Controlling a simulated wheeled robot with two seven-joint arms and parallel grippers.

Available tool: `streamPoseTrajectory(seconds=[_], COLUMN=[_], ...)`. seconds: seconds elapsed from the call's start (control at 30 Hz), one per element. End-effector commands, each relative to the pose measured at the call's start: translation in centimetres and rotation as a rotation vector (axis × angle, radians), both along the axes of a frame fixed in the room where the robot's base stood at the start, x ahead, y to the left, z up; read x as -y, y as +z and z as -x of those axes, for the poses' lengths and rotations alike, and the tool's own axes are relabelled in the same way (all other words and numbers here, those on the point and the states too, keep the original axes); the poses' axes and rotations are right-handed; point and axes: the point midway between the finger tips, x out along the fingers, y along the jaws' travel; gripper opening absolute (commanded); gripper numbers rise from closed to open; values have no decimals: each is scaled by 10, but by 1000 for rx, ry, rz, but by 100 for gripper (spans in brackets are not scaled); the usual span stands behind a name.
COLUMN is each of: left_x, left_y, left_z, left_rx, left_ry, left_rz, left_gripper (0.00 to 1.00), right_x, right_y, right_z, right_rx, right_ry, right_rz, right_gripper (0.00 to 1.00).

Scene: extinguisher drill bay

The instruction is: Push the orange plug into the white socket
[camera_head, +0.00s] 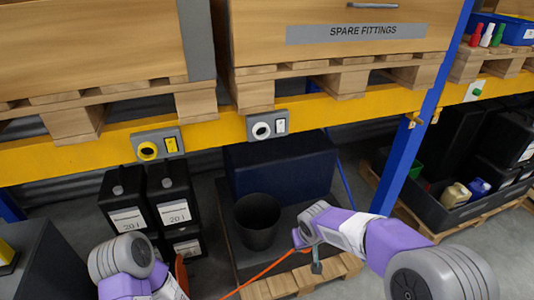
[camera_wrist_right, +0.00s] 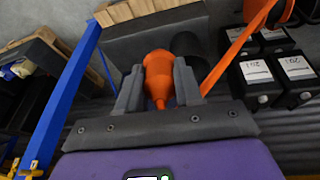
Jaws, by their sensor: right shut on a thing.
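The white socket (camera_head: 262,130) is a white ring on a grey plate, fixed to the yellow beam in the middle of the head view. My right gripper (camera_head: 306,252) is below and to the right of it, clearly apart from it. In the right wrist view my right gripper (camera_wrist_right: 158,92) is shut on the orange plug (camera_wrist_right: 159,72), which sits between the two grey fingers. In the head view the plug is hard to make out. An orange cable (camera_head: 262,275) runs from there down to the left. My left arm shows at the lower left; its gripper is not in view.
A similar yellow-ringed socket (camera_head: 148,151) is on the beam to the left. Wooden pallets (camera_head: 343,82) and boxes stand above the beam. Below are black canisters (camera_head: 172,195), a dark bucket (camera_head: 257,222) and a dark blue box (camera_head: 285,168). A blue post (camera_head: 408,150) rises to the right.

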Motion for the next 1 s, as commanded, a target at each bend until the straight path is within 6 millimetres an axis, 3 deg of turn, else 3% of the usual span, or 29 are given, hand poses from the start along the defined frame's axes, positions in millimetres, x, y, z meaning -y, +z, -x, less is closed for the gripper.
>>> streamPoseTrajectory(seconds=[0.1, 0.3, 0.77, 0.87, 1.0], left_x=[0, 0, 0, 0, 0], left_y=[-7, -13, -26, -30, -37], left_z=[0, 0, 0, 0, 0], left_rx=[0, 0, 0, 0, 0], left_ry=[0, 0, 0, 0, 0], left_rz=[0, 0, 0, 0, 0], left_gripper=[64, 64, 64, 64, 64], right_x=[-24, -47, -77, -83, -94], right_y=[19, 50, 125, 146, 190], right_z=[-30, -64, -115, -124, -137], right_rx=[173, 410, 852, 948, 1115], right_ry=[104, 220, 340, 349, 344], right_rz=[0, -31, -133, -153, -181], right_gripper=[0, 0, 0, 0, 0])
